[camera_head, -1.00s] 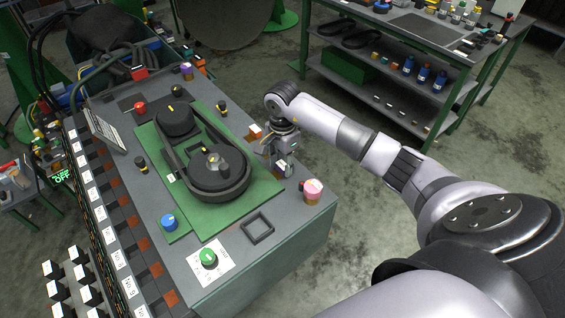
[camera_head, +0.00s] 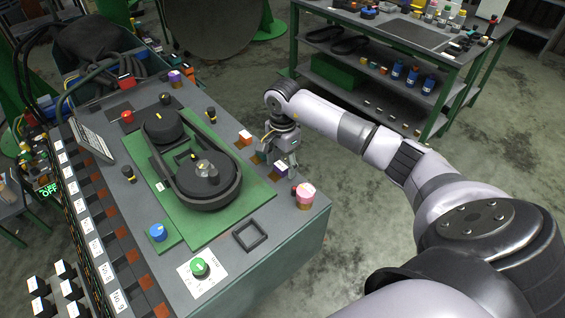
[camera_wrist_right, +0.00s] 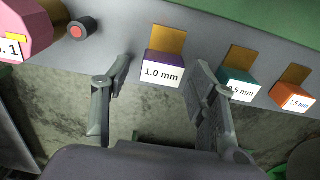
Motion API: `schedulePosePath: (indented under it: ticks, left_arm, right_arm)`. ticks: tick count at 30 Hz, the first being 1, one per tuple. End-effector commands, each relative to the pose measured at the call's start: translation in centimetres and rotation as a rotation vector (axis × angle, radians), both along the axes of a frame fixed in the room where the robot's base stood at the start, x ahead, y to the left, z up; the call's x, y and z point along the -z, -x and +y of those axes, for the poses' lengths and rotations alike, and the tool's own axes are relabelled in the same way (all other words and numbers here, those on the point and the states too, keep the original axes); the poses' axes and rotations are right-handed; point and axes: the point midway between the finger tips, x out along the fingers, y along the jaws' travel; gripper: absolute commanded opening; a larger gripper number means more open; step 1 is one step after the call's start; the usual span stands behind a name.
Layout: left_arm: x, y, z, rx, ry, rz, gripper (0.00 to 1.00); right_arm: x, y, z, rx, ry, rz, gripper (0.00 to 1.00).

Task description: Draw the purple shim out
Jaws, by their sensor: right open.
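The purple shim (camera_wrist_right: 163,70), labelled 1.0 mm and with a brown tab, sits at the bench edge in the right wrist view. It also shows small in the head view (camera_head: 281,167). My right gripper (camera_wrist_right: 162,64) is open, with one finger left of the shim and the other right of it. Neither finger visibly touches the shim. The right finger stands close to a teal shim (camera_wrist_right: 238,84). In the head view my right gripper (camera_head: 286,162) is beside the bench's right edge and partly covers the shim area. My left gripper is not in view.
An orange shim (camera_wrist_right: 293,98) lies farther right along the edge. A pink knob (camera_wrist_right: 28,28) and a red-centred button (camera_wrist_right: 82,28) are to the left. The belt-and-pulley unit (camera_head: 207,180) is on the bench (camera_head: 290,222). Open floor lies beyond the bench edge.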

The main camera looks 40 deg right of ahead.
Motion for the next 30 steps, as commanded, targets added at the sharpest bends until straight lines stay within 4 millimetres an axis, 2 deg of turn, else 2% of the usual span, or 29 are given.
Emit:
schedulePosePath:
  ticks: [6, 10, 22, 27, 30]
  left_arm:
    - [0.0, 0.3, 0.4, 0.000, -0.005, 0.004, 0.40]
    - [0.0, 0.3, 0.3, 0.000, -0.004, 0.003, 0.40]
    - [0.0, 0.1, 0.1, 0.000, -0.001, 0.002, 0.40]
    - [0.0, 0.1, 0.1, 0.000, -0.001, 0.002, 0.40]
    - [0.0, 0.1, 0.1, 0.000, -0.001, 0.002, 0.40]
  right_arm:
    - [0.0, 0.0, 0.1, -0.001, -0.001, 0.000, 0.53]
    - [-1.1, -0.1, 0.0, -0.002, 0.000, -0.004, 0.53]
    - [-9.1, -0.1, 0.0, -0.001, 0.001, -0.005, 0.53]
    - [-11.3, -0.1, 0.1, 0.000, 0.000, -0.002, 0.53]
    - [-11.8, 0.0, 0.1, 0.000, 0.000, 0.000, 0.53]
